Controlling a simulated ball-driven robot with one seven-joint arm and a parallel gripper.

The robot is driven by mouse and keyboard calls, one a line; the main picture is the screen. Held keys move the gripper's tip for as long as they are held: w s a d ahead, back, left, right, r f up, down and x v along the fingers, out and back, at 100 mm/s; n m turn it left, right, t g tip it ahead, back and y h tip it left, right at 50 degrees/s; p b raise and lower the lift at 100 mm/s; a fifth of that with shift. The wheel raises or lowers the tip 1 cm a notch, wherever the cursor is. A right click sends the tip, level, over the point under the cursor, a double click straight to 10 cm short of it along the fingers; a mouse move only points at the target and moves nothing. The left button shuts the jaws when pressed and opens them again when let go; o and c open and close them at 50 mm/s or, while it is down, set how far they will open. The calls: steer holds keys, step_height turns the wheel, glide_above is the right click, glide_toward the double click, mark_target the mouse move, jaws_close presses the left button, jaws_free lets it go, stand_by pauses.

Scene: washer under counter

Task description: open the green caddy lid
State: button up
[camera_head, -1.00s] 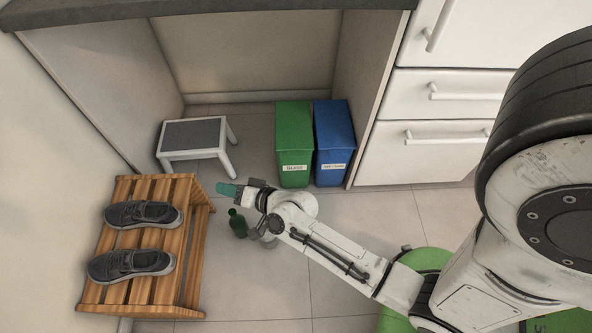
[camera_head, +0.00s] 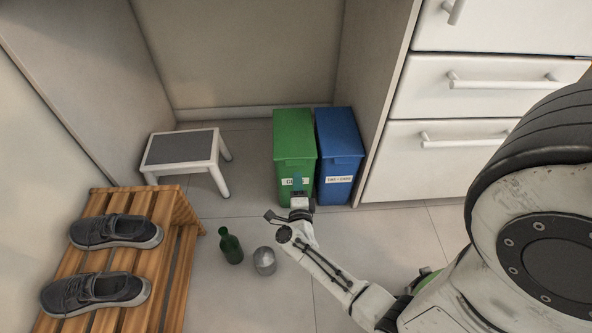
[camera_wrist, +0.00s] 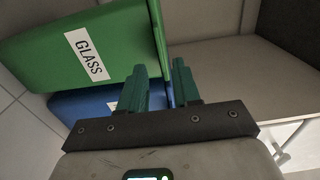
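In the head view my gripper (camera_head: 299,188) is in front of the caddy's front face. I cannot tell whether the fingertips touch the caddy.
A blue caddy (camera_head: 339,150) stands close on the right of the green one. A step stool (camera_head: 182,150) and a shoe rack (camera_head: 170,230) are at left, white drawers (camera_head: 460,150) at right.

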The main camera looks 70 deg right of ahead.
steer(key=b+x, duration=0.2)
steer(key=x, duration=0.4)
steer(key=shift+w+d, duration=0.15)
steer(key=shift+d, duration=0.2)
steer(key=shift+c, duration=0.3)
jaws_close()
stand_by(0.8)
